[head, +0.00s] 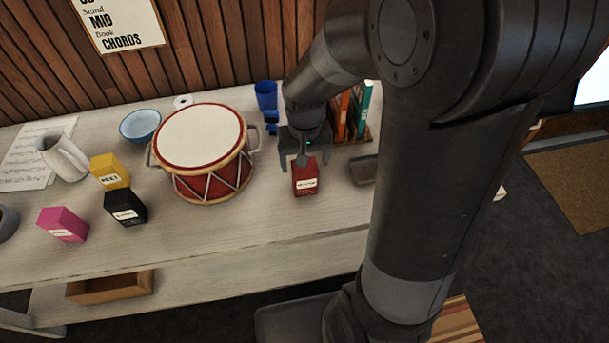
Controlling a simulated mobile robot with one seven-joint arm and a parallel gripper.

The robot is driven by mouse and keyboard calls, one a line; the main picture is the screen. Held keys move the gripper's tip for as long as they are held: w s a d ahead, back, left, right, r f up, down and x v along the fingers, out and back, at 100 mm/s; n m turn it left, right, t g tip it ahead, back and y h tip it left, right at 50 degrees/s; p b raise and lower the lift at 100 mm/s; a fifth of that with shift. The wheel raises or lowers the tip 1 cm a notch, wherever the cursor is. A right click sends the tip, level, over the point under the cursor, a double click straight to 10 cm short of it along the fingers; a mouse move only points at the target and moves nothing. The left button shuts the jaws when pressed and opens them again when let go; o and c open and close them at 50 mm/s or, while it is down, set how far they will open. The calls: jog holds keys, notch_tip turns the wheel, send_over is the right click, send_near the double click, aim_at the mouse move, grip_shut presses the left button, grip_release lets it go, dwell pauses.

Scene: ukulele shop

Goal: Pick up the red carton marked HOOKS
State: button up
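The red carton (306,181) stands upright on the pale wooden table, right of the drum. It has a white label whose lettering is too small to read. My gripper (304,163) points down directly over the carton, and its dark parts cover the carton's top. The fingers look spread apart, one toward each side of the carton. I cannot tell whether they touch it.
A red-and-white drum (203,149) stands close on the left. A blue cup (266,96) and upright books (357,111) are behind. A grey tray (362,170) lies to the right. Yellow (110,172), black (126,208) and pink (63,225) cartons stand at left. The table front is clear.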

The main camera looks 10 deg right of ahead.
aim_at(305, 177)
jog(key=shift+f, duration=2.6)
jog(key=shift+c, duration=0.3)
jog(key=c, duration=1.1)
jog(key=shift+w+r, duration=0.1)
jog(key=shift+r, duration=0.1)
jog(key=shift+c, duration=0.2)
